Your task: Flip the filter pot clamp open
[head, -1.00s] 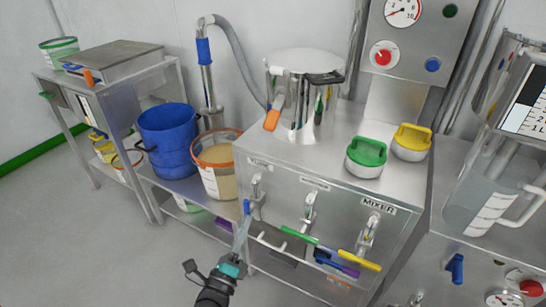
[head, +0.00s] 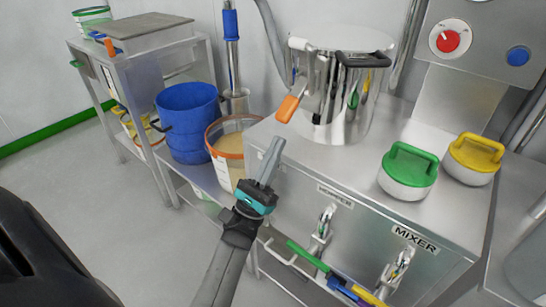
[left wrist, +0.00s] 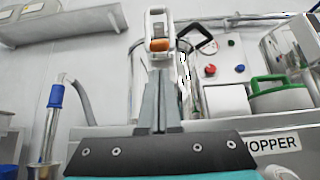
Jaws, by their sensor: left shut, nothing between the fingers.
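The filter pot (head: 338,95) is a shiny steel pot with a flat lid, standing on top of the steel cabinet. Its clamp (head: 289,109) has an orange-tipped lever that hangs down and out on the left side of the pot, below a pale catch at the lid rim. A black handle (head: 363,60) is at the rim on the right. My left gripper (head: 272,150) is shut and empty, its fingers pointing up just below and left of the orange tip, apart from it. In the left wrist view the clamp (left wrist: 158,44) shows straight beyond the fingertips (left wrist: 157,75). My right gripper is not in view.
Green-handled (head: 408,170) and yellow-handled (head: 475,158) round pieces stand on the cabinet (head: 320,170) right of the pot. A blue bucket (head: 187,125) and an orange-rimmed tub (head: 226,150) stand to the left. Latches and coloured handles line the cabinet front.

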